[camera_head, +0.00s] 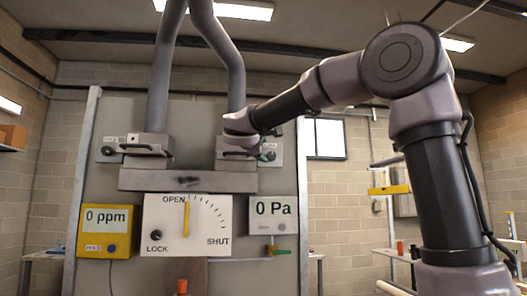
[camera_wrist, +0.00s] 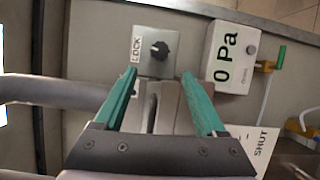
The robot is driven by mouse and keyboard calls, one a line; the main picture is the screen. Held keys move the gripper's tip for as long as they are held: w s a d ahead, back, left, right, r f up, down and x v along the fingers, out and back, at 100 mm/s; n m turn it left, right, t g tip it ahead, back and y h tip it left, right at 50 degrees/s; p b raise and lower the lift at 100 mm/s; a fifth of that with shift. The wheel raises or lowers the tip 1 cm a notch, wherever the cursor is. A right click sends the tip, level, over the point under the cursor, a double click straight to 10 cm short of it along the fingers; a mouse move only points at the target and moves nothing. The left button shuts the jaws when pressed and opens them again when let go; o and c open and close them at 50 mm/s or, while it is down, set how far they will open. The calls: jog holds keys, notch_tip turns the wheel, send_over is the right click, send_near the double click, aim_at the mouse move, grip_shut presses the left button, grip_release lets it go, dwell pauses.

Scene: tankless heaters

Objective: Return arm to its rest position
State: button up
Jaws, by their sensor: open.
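My arm reaches from the right side of the head view, raised and bent, with its end at the right-hand pipe. My gripper (camera_wrist: 160,78) is open in the wrist view, its two green fingers spread apart. A grey pipe fitting (camera_wrist: 166,110) shows between the fingers; I cannot tell whether they touch it. Beyond the fingertips is a grey lock box with a black knob (camera_wrist: 159,50). In the head view, this box (camera_head: 272,148) is partly hidden by my arm's end, and the fingers cannot be made out clearly.
The grey wall panel carries a dial plate (camera_head: 187,240) with its yellow pointer upright at OPEN. A yellow meter (camera_head: 106,232) reads 0 ppm and a white gauge (camera_head: 273,215) reads 0 Pa. Another lock box (camera_head: 109,149) is at left. Thick pipes (camera_head: 164,80) rise above the panel.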

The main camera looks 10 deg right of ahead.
jog(key=s+d+f+m+g+y, duration=0.2)
jog(key=s+d+f+m+g, duration=0.55)
jog(key=s+d+f, duration=0.75)
jog(key=s+a+f+m+g+y, duration=0.1)
jog(key=s+a+f+m+y, duration=0.1)
jog(key=s+f+m, duration=0.3)
jog(key=s+a+f+m+y, duration=0.2)
jog(key=s+f+m+y, duration=0.3)
jog(key=s+f, duration=0.4)
jog(key=shift+s+f+m+g, duration=0.2)
jog(key=shift+s+m+g, duration=0.2)
jog(key=shift+s, duration=0.3)
